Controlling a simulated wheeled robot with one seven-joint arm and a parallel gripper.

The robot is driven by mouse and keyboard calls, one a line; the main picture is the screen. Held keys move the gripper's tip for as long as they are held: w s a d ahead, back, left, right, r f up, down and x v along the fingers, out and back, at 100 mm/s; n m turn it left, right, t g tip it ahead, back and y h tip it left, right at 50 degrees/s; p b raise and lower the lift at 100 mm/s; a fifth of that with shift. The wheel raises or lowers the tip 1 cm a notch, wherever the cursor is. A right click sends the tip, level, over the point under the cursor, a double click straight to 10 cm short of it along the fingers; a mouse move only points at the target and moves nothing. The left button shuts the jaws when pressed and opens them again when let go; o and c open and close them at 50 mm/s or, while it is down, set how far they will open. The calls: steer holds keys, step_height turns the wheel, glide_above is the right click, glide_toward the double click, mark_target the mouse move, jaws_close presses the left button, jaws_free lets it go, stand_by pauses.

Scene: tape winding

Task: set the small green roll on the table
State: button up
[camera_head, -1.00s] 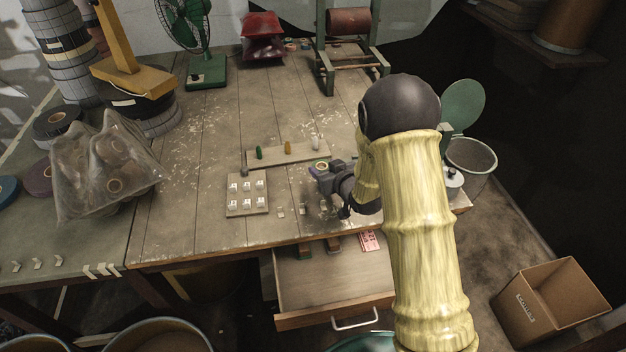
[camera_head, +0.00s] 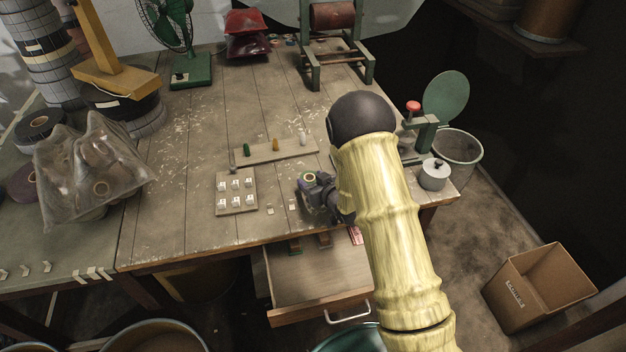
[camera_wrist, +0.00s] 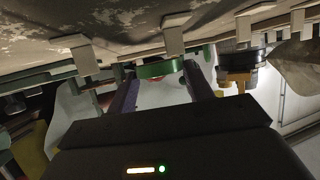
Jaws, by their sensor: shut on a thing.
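The small green roll (camera_wrist: 160,69) is held between the two fingertips of my gripper (camera_wrist: 160,76) in the wrist view. The roll is over the front part of the wooden table (camera_head: 190,140), right of the small tile board. The head view does not clearly show whether it touches the tabletop. The wrist view is upside down, with the tabletop (camera_wrist: 60,30) along its top.
A board of white tiles (camera_head: 236,205) lies left of my gripper. A strip with small coloured pegs (camera_head: 275,152) lies behind it. An open drawer (camera_head: 318,275) is below the front edge. A lidded pot (camera_head: 434,176) stands right of my arm. The tabletop left of the boards is clear.

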steer(key=shift+f+b, duration=0.3)
steer(key=shift+s+d+f+b, duration=0.1)
steer(key=shift+s+f+b, duration=0.15)
steer(key=shift+f+b, duration=0.15)
steer(key=o, duration=0.9)
steer(key=shift+s+f, duration=0.1)
steer(key=shift+f, duration=0.05)
steer(key=shift+o, duration=0.2)
steer(key=shift+w+r+p, duration=0.2)
steer(key=shift+r+p, duration=0.55)
steer(key=shift+p, duration=0.1)
steer(key=b+v, duration=0.1)
steer(key=v, duration=1.1)
steer(key=shift+w+r, duration=0.1)
steer(key=shift+r, duration=0.05)
